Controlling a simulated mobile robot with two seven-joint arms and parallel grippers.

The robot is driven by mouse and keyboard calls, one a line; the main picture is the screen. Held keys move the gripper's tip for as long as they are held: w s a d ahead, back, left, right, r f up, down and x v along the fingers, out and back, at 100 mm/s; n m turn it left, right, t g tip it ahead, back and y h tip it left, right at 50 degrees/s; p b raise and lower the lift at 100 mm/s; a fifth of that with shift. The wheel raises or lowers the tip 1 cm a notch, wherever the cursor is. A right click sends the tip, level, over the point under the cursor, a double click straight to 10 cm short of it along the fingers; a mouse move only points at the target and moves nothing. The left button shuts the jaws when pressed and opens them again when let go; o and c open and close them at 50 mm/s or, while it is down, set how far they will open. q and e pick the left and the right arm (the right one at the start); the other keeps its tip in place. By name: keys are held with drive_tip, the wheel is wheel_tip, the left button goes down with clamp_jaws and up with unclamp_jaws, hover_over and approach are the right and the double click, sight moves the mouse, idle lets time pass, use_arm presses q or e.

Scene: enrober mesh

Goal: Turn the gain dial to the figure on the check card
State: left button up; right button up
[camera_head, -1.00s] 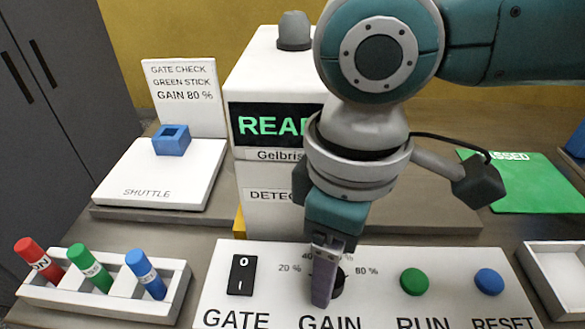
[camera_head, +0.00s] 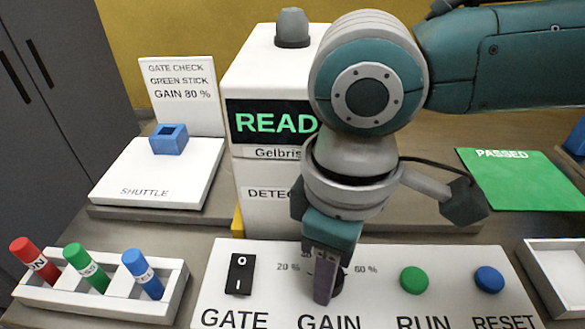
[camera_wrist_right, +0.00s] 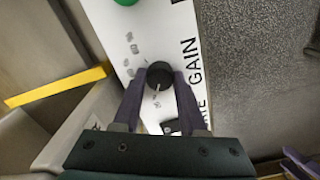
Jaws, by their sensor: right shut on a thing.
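The check card (camera_head: 181,95) stands at the back left and reads GATE CHECK, GREEN STICK, GAIN 80 %. The gain dial is a black round knob (camera_wrist_right: 159,75) on the white control panel (camera_head: 385,300). My right gripper (camera_head: 323,290) points down over it and hides much of it in the head view. In the right wrist view the fingers (camera_wrist_right: 160,90) are shut on the dial, one on each side. A short white pointer line on the knob points toward the GATE side. The printed scale is partly covered and small. My left gripper is not in view.
The panel also bears a black GATE switch (camera_head: 239,274), a green RUN button (camera_head: 414,279) and a blue RESET button (camera_head: 489,279). Behind it the detector (camera_head: 268,165) shows a partly hidden green word. A stick rack (camera_head: 120,302) stands left, a green PASSED mat (camera_head: 525,180) right.

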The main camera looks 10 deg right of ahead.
clamp_jaws()
